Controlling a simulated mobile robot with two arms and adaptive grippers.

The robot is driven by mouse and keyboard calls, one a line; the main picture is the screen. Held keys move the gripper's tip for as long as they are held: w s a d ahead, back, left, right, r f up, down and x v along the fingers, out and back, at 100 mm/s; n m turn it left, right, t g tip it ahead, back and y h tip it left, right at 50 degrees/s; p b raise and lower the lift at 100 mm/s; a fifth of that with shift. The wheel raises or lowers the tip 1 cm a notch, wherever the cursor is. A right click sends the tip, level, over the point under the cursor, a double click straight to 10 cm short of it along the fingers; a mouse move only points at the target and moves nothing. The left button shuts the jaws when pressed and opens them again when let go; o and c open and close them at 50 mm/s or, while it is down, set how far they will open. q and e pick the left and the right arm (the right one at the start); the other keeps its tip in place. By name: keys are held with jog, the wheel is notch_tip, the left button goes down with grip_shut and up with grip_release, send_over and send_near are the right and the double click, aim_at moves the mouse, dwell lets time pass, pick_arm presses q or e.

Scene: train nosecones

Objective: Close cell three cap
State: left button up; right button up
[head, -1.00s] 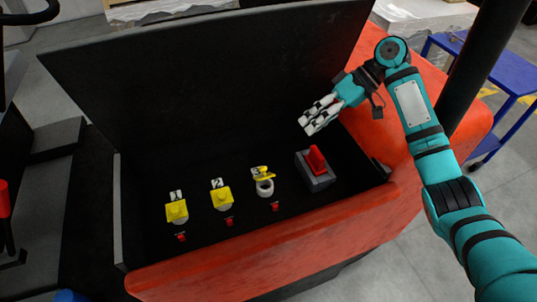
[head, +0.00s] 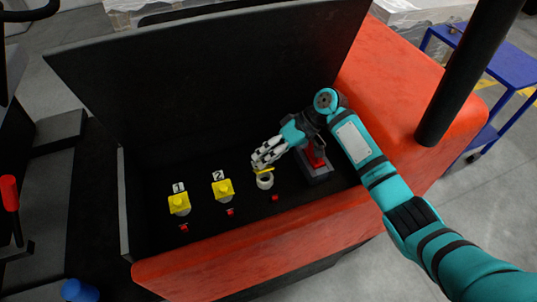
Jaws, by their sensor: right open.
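The cell three filler (head: 265,182) is a white ring-shaped neck in the black compartment. Its yellow cap (head: 264,171) stands raised at the back of the neck, partly behind my fingers. My right gripper (head: 262,163) is open, just above and behind this cap; I cannot tell whether it touches it. The cell one cap (head: 179,203) and cell two cap (head: 223,189) are yellow and sit down on their necks, with labels 1 and 2 behind them. The label of cell three is hidden by my gripper. My left gripper is not in view.
A red switch on a grey block (head: 316,165) is right of cell three, partly under my right arm. Small red pieces (head: 275,198) lie in front of each cell. The raised black lid (head: 200,80) stands behind. The red body rim (head: 250,245) borders the front.

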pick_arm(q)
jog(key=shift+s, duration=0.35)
pick_arm(e)
jog(key=shift+c, duration=0.2)
grip_shut()
